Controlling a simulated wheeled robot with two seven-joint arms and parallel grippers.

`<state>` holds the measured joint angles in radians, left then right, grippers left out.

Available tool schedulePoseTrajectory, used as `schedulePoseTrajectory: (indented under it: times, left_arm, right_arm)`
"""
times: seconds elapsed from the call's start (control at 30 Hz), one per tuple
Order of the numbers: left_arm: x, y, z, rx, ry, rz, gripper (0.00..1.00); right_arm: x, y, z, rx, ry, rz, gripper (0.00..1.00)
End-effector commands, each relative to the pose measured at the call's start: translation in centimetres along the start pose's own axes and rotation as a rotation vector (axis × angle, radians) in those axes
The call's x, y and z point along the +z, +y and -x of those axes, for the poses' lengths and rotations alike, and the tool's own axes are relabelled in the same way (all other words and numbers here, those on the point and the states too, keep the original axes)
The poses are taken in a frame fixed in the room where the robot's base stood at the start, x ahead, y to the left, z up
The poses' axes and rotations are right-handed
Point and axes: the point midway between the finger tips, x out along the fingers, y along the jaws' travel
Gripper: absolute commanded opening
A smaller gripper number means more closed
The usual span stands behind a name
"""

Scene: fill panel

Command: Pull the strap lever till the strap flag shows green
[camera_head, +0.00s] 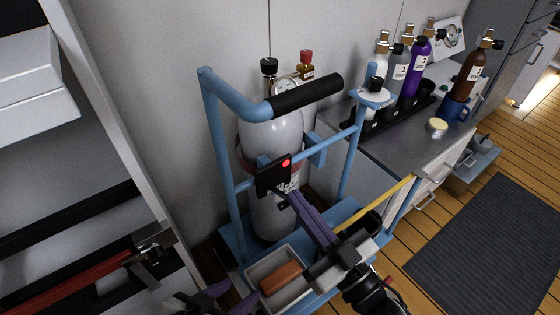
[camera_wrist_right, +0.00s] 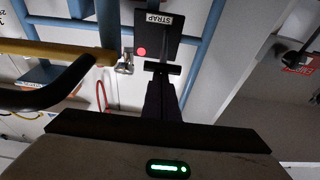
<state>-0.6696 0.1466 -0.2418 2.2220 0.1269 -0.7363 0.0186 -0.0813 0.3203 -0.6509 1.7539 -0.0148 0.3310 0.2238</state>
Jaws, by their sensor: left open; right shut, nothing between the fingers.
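The strap plate (camera_head: 272,175) is a dark panel on the blue cart in front of the grey cylinder (camera_head: 272,134). Its flag (camera_head: 286,163) shows red. In the right wrist view the plate (camera_wrist_right: 160,36) reads STRAP and the flag (camera_wrist_right: 141,51) is red. A short black bar (camera_wrist_right: 163,68), possibly the strap lever, lies just below it. My right gripper (camera_head: 284,195) is shut and empty, its fingertips close to the plate's lower edge; I cannot tell whether they touch the bar. My left gripper (camera_head: 206,297) is open at the bottom edge, only partly visible.
The blue cart frame (camera_head: 222,150) and its black handle (camera_head: 305,94) rise around the cylinder. A tray (camera_head: 252,270) with an orange-brown block (camera_head: 281,278) sits low in front. A bench (camera_head: 408,148) with several bottles stands right. White shelving (camera_head: 130,170) is left.

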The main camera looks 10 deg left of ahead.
Motion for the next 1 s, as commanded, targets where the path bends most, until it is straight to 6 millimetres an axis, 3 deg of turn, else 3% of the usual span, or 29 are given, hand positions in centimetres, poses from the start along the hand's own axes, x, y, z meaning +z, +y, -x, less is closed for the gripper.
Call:
schedulePoseTrajectory:
  times: [0.03,0.77,1.0]
  left_arm:
    - [0.0,0.0,-0.1,0.001,-0.001,-0.001,0.48]
    - [0.0,0.1,-0.1,0.003,-0.003,-0.001,0.48]
    - [-0.3,-0.4,1.5,-0.024,0.031,0.016,0.48]
  right_arm:
    - [0.8,-0.1,0.2,0.0,-0.017,-0.001,0.0]
    - [1.0,-0.1,0.4,-0.002,-0.024,-0.001,0.0]
    - [-1.1,-0.1,-0.2,-0.002,-0.018,-0.001,0.0]
